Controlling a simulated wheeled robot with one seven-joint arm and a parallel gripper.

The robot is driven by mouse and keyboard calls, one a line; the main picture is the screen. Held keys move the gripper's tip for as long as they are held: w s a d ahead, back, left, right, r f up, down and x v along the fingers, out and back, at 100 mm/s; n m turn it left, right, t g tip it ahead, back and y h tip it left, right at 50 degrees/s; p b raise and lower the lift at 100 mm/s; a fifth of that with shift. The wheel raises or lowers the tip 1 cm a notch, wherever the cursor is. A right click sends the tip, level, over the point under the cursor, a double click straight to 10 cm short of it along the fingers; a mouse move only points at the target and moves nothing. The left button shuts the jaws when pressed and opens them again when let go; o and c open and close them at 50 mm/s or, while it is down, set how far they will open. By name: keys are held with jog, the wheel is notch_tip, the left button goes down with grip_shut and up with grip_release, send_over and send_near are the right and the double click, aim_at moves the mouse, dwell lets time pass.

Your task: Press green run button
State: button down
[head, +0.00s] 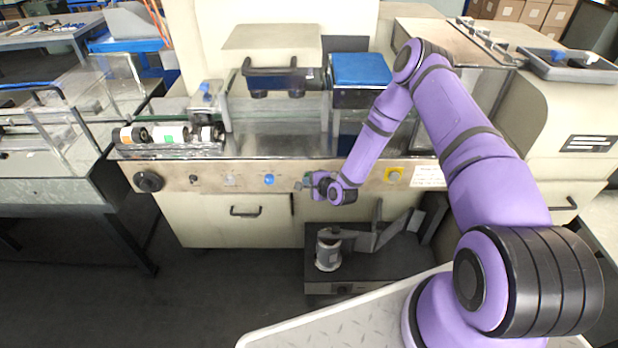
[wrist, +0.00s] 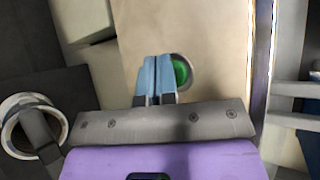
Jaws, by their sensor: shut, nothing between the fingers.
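The green run button (wrist: 181,71) shows in the wrist view as a round green cap in a metal ring on the beige panel. My gripper (wrist: 157,60) is shut and empty, its two blue-grey fingertips side by side. The fingertips lie just left of the button in the wrist view and overlap the edge of its ring. I cannot tell whether they touch the panel. In the head view my gripper (head: 304,184) is at the machine's front control panel (head: 330,172), and the button is not clearly visible there.
A blue button (head: 269,179), a black knob (head: 149,181) and a yellow-backed control (head: 393,175) share the panel. Several rolls (head: 170,134) lie at the machine's left end. A low dark stand with a roll (head: 328,250) is below the panel. The floor at the lower left is clear.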

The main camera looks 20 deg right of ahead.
jog(key=shift+w, duration=0.15)
dwell(0.4)
jog(key=shift+s+a, duration=0.2)
jog(key=shift+s, duration=0.65)
jog(key=s, duration=0.1)
jog(key=s+a, duration=0.1)
jog(key=s, duration=0.2)
jog(key=shift+s+a, duration=0.3)
jog(key=shift+s, duration=0.1)
dwell(0.5)
